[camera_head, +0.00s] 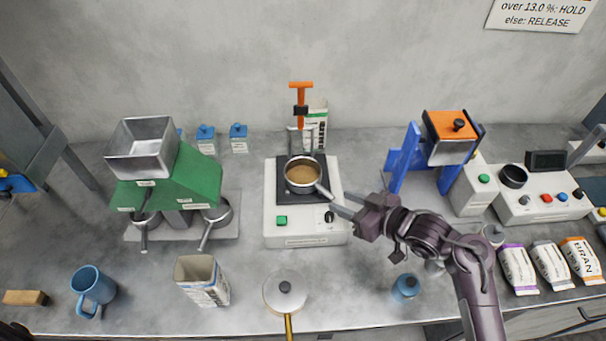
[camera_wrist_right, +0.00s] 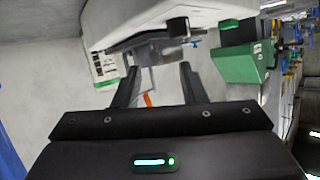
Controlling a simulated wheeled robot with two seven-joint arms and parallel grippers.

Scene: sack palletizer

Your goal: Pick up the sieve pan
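A round metal pan with brown contents (camera_head: 302,172), which I take for the sieve pan, sits on the white machine (camera_head: 305,232) in the middle of the bench. Its short handle points down and right. My right gripper (camera_head: 340,203) comes in from the right, with its fingertips close to the handle's end. In the right wrist view its two fingers (camera_wrist_right: 158,82) stand apart, with no handle visible between them. I cannot tell whether the fingers touch the handle. My left gripper is not in view.
An orange clamp post (camera_head: 300,105) stands behind the pan. A green divider (camera_head: 175,182) with two metal pans is left. A lidded pan (camera_head: 284,290) and open carton (camera_head: 203,280) are in front. A blue-orange device (camera_head: 450,135) stands right. Bags lie far right.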

